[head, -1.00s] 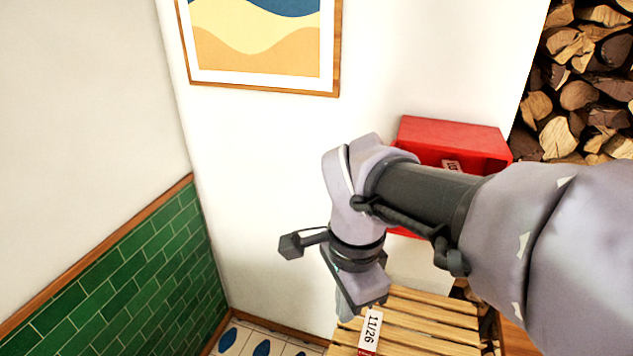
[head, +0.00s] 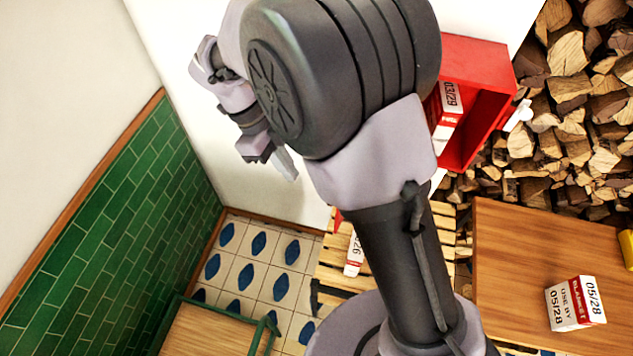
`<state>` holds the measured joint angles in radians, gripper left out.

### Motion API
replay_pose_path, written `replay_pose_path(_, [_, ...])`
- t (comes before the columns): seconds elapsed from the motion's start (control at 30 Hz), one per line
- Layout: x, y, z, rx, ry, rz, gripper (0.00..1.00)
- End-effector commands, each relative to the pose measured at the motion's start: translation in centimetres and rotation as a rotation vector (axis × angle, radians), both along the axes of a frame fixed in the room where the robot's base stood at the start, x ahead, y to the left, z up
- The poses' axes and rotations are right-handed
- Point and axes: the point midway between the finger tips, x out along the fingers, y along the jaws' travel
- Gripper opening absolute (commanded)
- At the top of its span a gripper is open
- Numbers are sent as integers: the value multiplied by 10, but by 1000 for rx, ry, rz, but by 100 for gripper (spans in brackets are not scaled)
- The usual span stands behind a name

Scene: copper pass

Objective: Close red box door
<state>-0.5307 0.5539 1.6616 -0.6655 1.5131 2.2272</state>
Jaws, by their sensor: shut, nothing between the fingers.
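The red box (head: 478,62) is mounted at the upper right beside the stacked firewood. Its front is open, and a white and red carton (head: 447,112) marked 03/29 shows inside. My arm covers its left part. A white knob (head: 521,112) shows at its right edge; I cannot tell whether it belongs to the door. The door panel is not clearly visible. My gripper (head: 287,166) is left of the box, in front of the white wall, pointing down and right. It is shut and empty, well apart from the box.
A slatted wooden pallet (head: 335,273) with a carton (head: 354,256) stands below the box, partly behind my arm. A wooden table (head: 510,265) at the right holds another carton (head: 576,304). Green-framed wooden furniture (head: 215,332) is at the lower left, near green wall tiles (head: 110,220).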

Motion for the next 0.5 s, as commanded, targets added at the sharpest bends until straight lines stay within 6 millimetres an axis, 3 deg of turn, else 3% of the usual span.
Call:
replay_pose_path(0.27, [-11,-22,-57,0,4,0,0])
replay_pose_path(0.5, [-25,-52,-56,1,0,-1,0])
